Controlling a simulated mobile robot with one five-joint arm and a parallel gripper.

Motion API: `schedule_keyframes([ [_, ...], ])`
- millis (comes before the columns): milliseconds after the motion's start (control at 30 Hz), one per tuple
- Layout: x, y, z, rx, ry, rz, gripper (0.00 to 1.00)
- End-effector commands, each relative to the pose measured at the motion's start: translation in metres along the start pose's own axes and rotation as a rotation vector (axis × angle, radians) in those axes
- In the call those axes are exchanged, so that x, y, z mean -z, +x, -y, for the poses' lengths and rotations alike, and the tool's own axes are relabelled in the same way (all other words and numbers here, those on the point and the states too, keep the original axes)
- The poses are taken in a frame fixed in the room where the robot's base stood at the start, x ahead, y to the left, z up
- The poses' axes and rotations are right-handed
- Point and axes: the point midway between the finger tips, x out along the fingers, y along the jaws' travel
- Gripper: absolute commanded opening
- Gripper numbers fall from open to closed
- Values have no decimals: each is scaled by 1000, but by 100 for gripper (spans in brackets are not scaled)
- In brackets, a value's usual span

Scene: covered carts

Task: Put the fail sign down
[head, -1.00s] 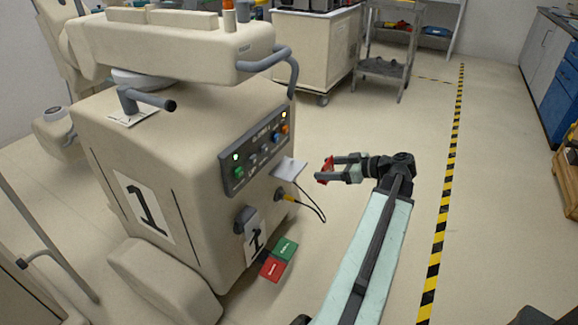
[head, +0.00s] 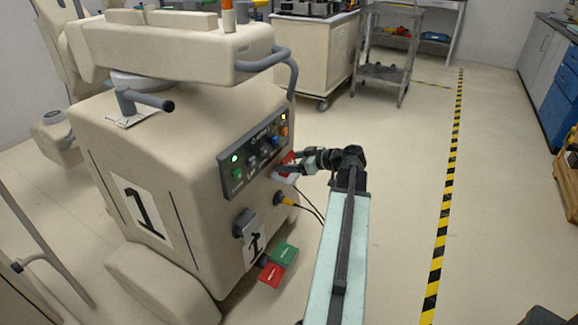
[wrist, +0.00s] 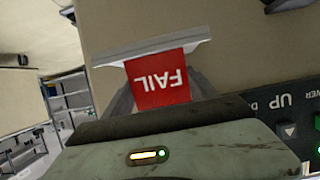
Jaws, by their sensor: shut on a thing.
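The red fail sign (wrist: 160,82) shows in the wrist view between my fingers, its white letters upside down. In the head view the sign (head: 287,160) is at the right side of the control panel of the beige machine. My gripper (head: 284,165) is shut on it. A small white shelf (wrist: 150,50) on the machine's face is right beyond the sign in the wrist view. I cannot tell whether the sign touches the shelf.
The control panel (head: 253,152) with lit buttons is close to my gripper. A yellow plug with black cables (head: 284,199) is below it. Red and green signs (head: 273,275) are low at the machine's base. Open floor (head: 400,200) is to the right.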

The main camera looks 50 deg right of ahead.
Motion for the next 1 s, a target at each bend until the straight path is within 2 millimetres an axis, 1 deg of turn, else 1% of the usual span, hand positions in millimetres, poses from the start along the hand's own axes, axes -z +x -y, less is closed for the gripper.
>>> schedule_keyframes([
  [167, 1, -1, 0, 0, 0, 0, 30],
  [267, -3, 0, 0, 0, 0, 0, 30],
  [300, -3, 0, 0, 0, 0, 0, 70],
  [367, -2, 0, 0, -1, 0, 0, 87],
  [400, -2, 0, 0, -1, 0, 0, 89],
  [667, -1, -1, -1, -1, 0, -1, 89],
  [767, 4, -5, -1, -2, 1, 0, 89],
  [867, 4, -24, -1, -5, 2, -1, 89],
  [1000, 6, -61, -1, -6, 3, -1, 89],
])
